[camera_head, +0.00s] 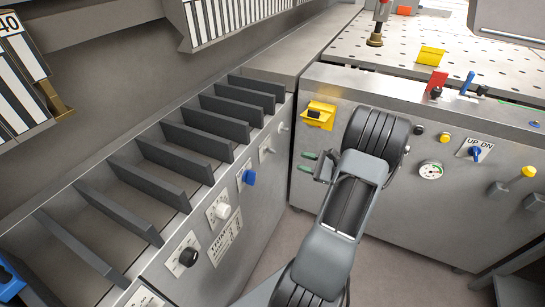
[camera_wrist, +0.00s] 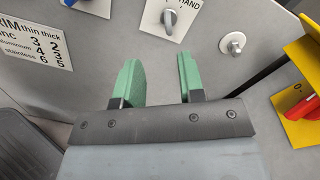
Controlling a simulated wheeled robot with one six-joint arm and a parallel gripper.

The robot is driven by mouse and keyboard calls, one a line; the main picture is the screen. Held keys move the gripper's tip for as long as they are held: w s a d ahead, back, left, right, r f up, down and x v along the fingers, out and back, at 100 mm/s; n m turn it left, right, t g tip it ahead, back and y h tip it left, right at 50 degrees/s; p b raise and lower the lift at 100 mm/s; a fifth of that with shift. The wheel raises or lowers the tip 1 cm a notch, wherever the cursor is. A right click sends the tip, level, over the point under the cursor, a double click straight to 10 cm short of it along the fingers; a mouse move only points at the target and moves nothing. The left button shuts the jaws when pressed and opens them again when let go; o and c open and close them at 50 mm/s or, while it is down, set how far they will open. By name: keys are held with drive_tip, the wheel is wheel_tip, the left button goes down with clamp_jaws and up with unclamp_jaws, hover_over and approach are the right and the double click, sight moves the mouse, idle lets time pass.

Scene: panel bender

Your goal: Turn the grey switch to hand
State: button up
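The grey switch (camera_wrist: 168,20) sits on a white plate at the top of the wrist view. The word HAND is printed on the plate to the upper right of the knob; the plate's top is cut off by the frame edge. In the head view the grey switch (camera_head: 266,149) is small on the slanted front panel, and its setting is too small to read. My gripper (camera_wrist: 162,82) has two green fingers, spread apart with nothing between them. In the head view my gripper (camera_head: 306,162) is to the right of the switch, apart from it.
A yellow box with a red handle (camera_wrist: 308,95) is at the wrist view's right edge. A blue switch (camera_head: 249,177), white knob (camera_head: 222,211) and black knob (camera_head: 188,257) line the same panel. Dark slats stand above.

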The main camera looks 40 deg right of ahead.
sight(272, 150)
drive_tip(key=shift+m+t+h, duration=0.3)
drive_tip(key=shift+m+t, duration=0.1)
drive_tip(key=x, duration=1.2)
drive_tip(key=shift+w+d+f, duration=0.15)
drive_tip(key=shift+w+f, duration=0.1)
drive_tip(key=shift+w, duration=0.3)
drive_tip(key=shift+c, duration=0.5)
drive_tip(key=c, duration=0.4)
